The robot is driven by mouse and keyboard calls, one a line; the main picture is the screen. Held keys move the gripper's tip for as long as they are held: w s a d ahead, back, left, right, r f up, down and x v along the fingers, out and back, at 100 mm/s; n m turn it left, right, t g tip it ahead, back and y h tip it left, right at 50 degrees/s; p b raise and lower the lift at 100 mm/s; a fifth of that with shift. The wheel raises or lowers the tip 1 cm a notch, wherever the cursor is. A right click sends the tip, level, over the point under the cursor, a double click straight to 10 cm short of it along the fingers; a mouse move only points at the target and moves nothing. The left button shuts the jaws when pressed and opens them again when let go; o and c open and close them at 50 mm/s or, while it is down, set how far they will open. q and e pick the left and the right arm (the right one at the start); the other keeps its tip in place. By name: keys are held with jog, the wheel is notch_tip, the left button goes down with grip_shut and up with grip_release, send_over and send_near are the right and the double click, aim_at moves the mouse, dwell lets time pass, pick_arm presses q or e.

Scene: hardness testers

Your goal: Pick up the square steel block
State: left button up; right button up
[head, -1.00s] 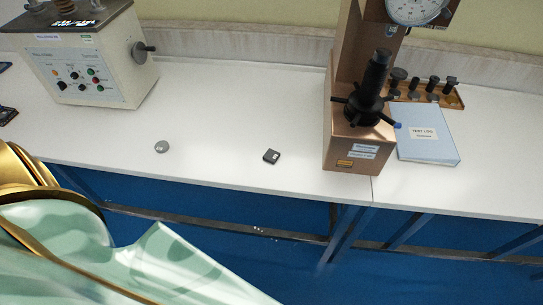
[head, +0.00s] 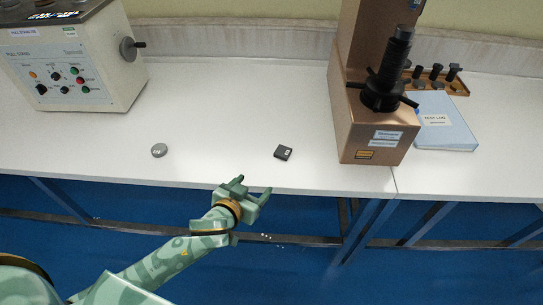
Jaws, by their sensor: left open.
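The square steel block (head: 283,153) is small and dark with a pale mark on top. It lies flat on the white bench, left of the copper-coloured tester, in the head view. My left gripper (head: 252,188) is open and empty at the bench's front edge, in front of the block and a little left of it. Its fingers point toward the bench and do not touch the block. My right gripper is not in view.
A round grey disc (head: 159,150) lies on the bench to the left. A cream machine with knobs (head: 75,70) stands at the back left. The copper-coloured hardness tester (head: 370,130), a blue folder (head: 443,122) and a tray of dark parts (head: 457,88) are at right. The bench around the block is clear.

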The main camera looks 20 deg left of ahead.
pick_arm(q)
notch_tip(320, 180, up, 2)
jog(key=w+d, duration=0.1)
jog(key=b, duration=0.4)
send_near(281, 154)
jog(key=w, duration=0.1)
jog(key=w+f, duration=0.1)
jog(key=w, duration=0.1)
jog(key=shift+d+f+t, duration=0.15)
jog(key=shift+d+t, duration=0.1)
jog(key=shift+t, duration=0.15)
jog(key=shift+w+f, duration=0.25)
jog(key=shift+w, duration=0.3)
jog(key=b+x, duration=0.2)
jog(key=x, duration=0.2)
jog(key=shift+w+f, duration=0.2)
jog(key=shift+f, duration=0.1)
jog(key=shift+r, duration=0.2)
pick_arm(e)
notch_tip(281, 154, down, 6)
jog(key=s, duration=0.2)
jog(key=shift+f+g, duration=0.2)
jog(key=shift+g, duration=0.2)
pick_arm(q)
jog(key=c, duration=1.3)
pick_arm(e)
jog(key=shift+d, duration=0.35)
